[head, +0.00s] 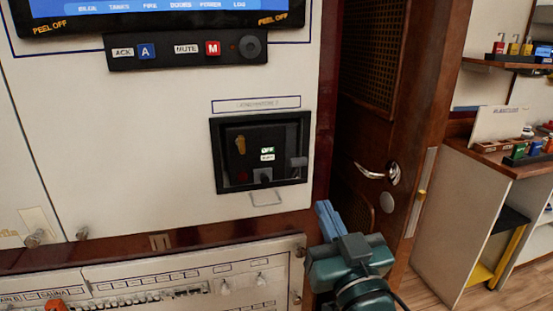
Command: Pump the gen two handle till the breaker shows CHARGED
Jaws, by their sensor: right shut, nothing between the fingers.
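The generator two breaker (262,153) sits in a black-framed recess in the white panel, under a label plate that seems to read GENERATOR 2. A small green OFF flag (267,150) shows on its face, with a small white flag (267,157) below it, too small to read surely. A yellowish lever (240,146) is at the face's upper left. A grey block (298,162) is at its right side. I cannot tell which part is the pump handle. My right gripper (325,215) is shut and empty, below and right of the recess, apart from it. My left gripper is out of view.
A screen and a button strip (187,49) are above. A lower panel with switches (170,285) juts out below. A brown wooden door (375,130) with a metal lever handle (378,172) is right of the panel, close to my right gripper. Shelves stand at far right.

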